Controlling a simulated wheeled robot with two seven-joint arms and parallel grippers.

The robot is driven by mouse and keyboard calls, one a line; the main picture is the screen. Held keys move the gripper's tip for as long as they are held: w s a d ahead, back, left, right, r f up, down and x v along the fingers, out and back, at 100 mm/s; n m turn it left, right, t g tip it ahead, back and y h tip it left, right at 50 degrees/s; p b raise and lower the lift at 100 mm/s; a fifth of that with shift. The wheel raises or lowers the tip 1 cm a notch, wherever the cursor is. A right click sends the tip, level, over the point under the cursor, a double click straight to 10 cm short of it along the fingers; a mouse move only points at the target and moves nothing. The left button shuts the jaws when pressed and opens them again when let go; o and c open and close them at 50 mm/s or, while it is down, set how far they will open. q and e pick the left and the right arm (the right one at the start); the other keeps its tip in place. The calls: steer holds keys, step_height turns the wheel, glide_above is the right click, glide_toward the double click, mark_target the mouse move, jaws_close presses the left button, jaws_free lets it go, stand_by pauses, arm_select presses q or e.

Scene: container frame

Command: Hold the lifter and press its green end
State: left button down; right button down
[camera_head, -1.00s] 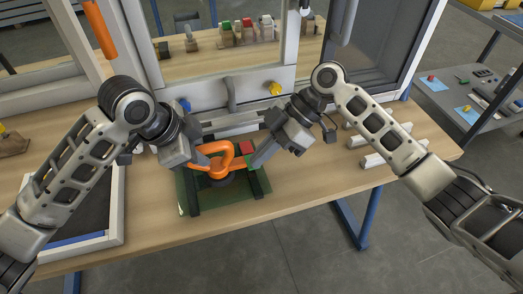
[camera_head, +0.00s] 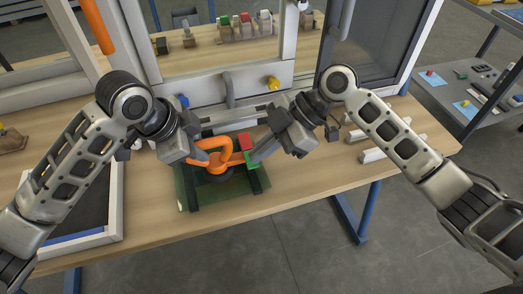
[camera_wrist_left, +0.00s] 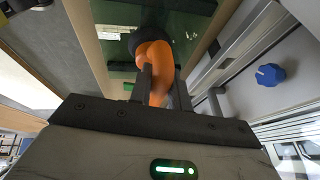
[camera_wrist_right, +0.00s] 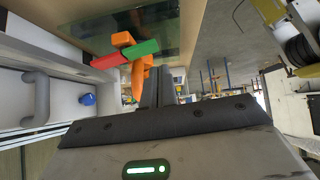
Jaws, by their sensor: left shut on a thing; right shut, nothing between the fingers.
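The lifter has an orange body (camera_head: 212,158) over a dark green plate (camera_head: 222,197). Its red end (camera_head: 245,141) and green end (camera_head: 251,158) are on the right side. My left gripper (camera_head: 196,153) is shut on the orange handle; in the left wrist view the handle (camera_wrist_left: 157,75) sits between the two fingers. My right gripper (camera_head: 258,157) is shut and empty, with its tips at the green end. In the right wrist view the green end (camera_wrist_right: 143,48) is just above the fingertips; I cannot tell whether they touch it.
The lifter stands on a wooden workbench (camera_head: 300,190) in front of a white frame with a yellow knob (camera_head: 272,83) and a blue knob (camera_wrist_left: 270,75). White bars (camera_head: 380,151) lie at right. A white-edged tray (camera_head: 100,237) is at left. The bench front is clear.

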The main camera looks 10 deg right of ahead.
steer(key=s+a+r+v, duration=0.1)
steer(key=r+v, duration=0.1)
steer(key=v, duration=1.1)
steer(key=shift+s+a, duration=0.3)
steer(key=shift+a, duration=0.15)
arm_select(q)
steer(key=c, duration=1.2)
jaws_free()
steer(key=shift+c, duration=0.2)
arm_select(e)
steer(key=shift+f, duration=0.1)
